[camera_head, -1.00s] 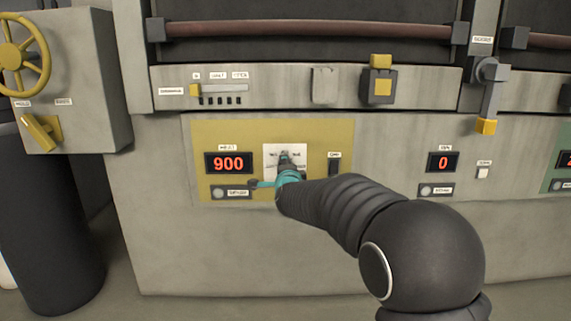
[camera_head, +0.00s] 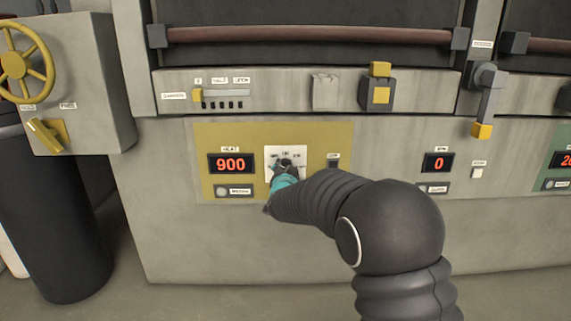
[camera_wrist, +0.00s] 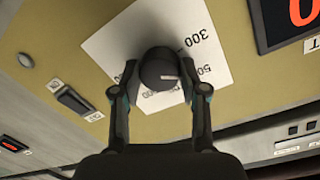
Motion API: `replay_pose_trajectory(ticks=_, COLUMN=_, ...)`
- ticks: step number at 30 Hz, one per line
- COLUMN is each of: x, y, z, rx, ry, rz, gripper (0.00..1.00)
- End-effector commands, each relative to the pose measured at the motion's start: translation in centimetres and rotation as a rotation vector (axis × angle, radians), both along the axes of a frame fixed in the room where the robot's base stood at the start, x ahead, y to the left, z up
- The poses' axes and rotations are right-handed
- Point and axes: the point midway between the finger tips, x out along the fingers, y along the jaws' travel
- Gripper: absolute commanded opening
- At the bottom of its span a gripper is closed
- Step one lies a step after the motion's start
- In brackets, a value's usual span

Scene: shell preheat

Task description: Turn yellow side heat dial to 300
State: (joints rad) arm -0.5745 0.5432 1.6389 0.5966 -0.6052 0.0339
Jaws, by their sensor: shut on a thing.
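The dark round heat dial (camera_wrist: 158,66) sits on a white scale plate (camera_wrist: 113,45) in the yellow panel. The plate's numbers include 300, with others partly covered. A short white mark on the dial points to the right in the wrist view, below the 300 label. My gripper (camera_wrist: 159,75) is shut on the dial, one finger on each side. In the head view my gripper (camera_head: 287,170) covers much of the plate. The red display (camera_head: 231,164) left of the dial reads 900.
The yellow panel (camera_head: 335,135) also holds a dark switch (camera_head: 333,162) right of the dial and a button plate (camera_head: 234,191) below the display. Another display (camera_head: 437,163) reads 0 farther right.

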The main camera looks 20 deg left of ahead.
Motion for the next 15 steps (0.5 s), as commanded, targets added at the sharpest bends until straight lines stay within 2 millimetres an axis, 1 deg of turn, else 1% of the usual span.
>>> replay_pose_trajectory(ticks=1, x=-0.03, y=0.12, z=0.31, rx=-0.041, ry=-0.011, rz=0.002, gripper=0.09)
replay_pose_trajectory(ticks=15, x=-0.01, y=0.06, z=0.01, rx=-0.448, ry=-0.127, rz=0.001, gripper=0.08)
